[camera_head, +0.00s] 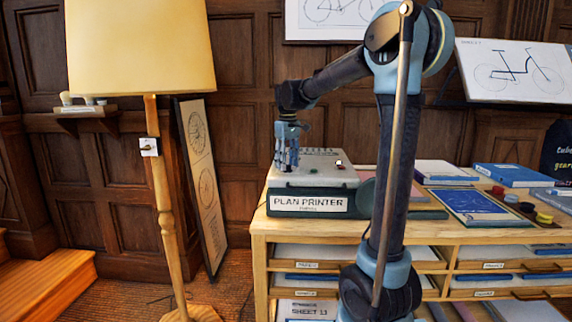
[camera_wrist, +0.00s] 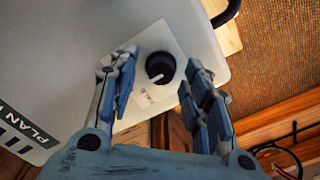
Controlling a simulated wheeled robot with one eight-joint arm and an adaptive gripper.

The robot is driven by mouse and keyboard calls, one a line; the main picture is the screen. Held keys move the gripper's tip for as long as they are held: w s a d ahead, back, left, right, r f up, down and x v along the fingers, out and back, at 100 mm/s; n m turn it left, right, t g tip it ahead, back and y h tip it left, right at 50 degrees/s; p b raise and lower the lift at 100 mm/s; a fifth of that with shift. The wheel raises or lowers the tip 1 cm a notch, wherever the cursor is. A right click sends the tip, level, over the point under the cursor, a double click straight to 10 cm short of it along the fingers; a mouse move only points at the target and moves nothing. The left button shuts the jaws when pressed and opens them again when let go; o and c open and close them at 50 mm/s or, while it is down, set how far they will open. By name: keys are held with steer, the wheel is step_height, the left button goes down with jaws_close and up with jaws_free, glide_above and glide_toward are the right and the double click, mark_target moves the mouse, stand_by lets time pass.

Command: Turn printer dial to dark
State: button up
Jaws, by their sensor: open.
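The plan printer (camera_head: 309,203) is a pale-topped box with a dark green front and a "PLAN PRINTER" label. It stands at the left end of the wooden cabinet. Its dial (camera_wrist: 160,67) is a round black knob with a white pointer line, on a pale plate near the printer's edge. The pointer aims to the lower left in the wrist view. My gripper (camera_wrist: 158,82) is open above the printer, with one finger on each side of the dial and gaps between. My gripper (camera_head: 288,160) hides the dial in the head view.
A floor lamp (camera_head: 140,45) stands left of the cabinet, and a framed print (camera_head: 203,185) leans on the wall. A blue sheet (camera_head: 478,206), books (camera_head: 515,175) and small round pots (camera_head: 527,207) lie right of my arm. Cabinet drawers (camera_head: 495,266) are below.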

steer(key=shift+f, duration=0.15)
jaws_close()
steer(key=shift+a, duration=0.15)
steer(key=m, duration=0.4)
steer(key=shift+m, duration=2.9)
